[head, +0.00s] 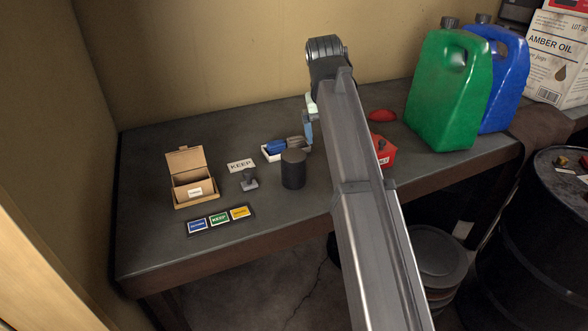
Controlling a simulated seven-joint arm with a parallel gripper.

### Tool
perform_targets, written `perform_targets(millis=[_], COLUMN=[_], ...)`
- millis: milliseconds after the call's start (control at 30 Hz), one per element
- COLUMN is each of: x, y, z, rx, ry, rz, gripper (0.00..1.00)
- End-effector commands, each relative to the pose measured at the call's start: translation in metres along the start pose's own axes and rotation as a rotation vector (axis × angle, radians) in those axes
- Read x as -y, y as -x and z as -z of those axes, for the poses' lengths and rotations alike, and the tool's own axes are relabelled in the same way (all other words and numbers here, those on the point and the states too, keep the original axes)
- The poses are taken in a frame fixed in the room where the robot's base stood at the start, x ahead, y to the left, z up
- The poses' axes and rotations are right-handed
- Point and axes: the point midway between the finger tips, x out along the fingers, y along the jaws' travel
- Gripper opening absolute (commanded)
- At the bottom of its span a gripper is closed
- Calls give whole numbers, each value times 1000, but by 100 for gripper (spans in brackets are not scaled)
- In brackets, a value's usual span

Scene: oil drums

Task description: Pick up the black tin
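The black tin (293,170) is a dark upright cylinder on the workbench, near the middle of the head view and left of my arm. My arm reaches forward over the bench from the lower right. My gripper (298,144) appears as a small grey shape just behind and above the tin, below the bluish wrist part. It is small and partly hidden by my arm, so its fingers cannot be made out. The tin stands on the bench, and I cannot tell whether the gripper touches it.
A white tray (265,155) with a blue item lies behind the tin. Left are a small grey stand (249,181), KEEP card (241,166), open cardboard box (194,192) and label strip (220,219). A red can (383,151) and green jug (447,95) stand right.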

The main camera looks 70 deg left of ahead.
Motion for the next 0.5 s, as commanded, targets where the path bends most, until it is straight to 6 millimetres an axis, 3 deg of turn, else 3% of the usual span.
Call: perform_targets(millis=[33, 200, 300, 500], x=[22, 68, 82, 88], y=[10, 26, 30, 22], z=[20, 35, 38, 34], rx=[36, 136, 167, 181], ry=[22, 72, 88, 94], rz=[40, 137, 164, 175], gripper=[100, 100, 100, 100])
